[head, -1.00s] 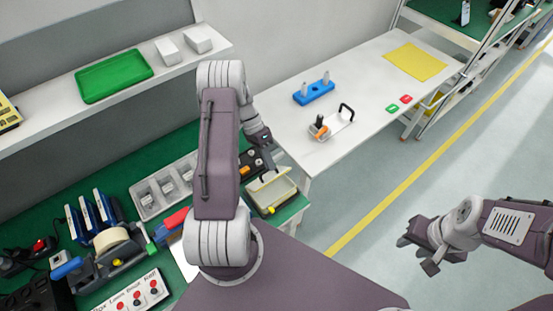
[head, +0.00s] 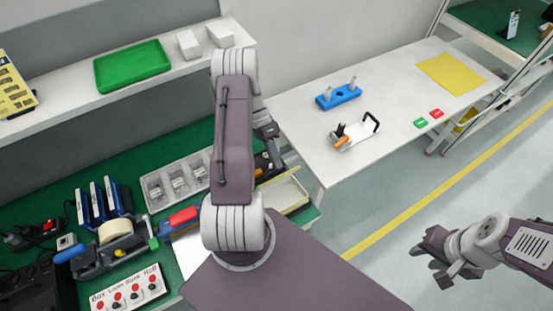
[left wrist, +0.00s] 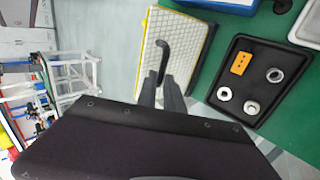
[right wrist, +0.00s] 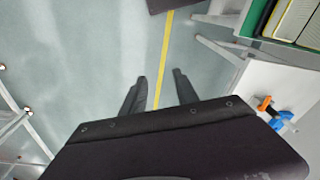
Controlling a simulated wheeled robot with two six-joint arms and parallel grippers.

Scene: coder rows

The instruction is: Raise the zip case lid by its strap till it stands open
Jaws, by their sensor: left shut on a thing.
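The zip case (head: 287,197) lies near the right end of the green bench in the head view, a pale shallow box partly covered by my left arm. In the left wrist view its quilted pale panel (left wrist: 184,44) with a yellow edge shows. The dark strap (left wrist: 162,52) curves up from it between the fingers. My left gripper (left wrist: 162,82) is shut on the strap; in the head view its fingers are mostly hidden. The lid's exact angle is hard to tell. My right gripper (right wrist: 158,84) is open and empty, above the floor away from the bench.
A black tray (left wrist: 252,112) with an orange block and several metal rings sits beside the case. A grey parts tray (head: 177,184) and tape dispenser (head: 115,240) are further left. A white table (head: 385,95) stands behind. The floor at right is clear.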

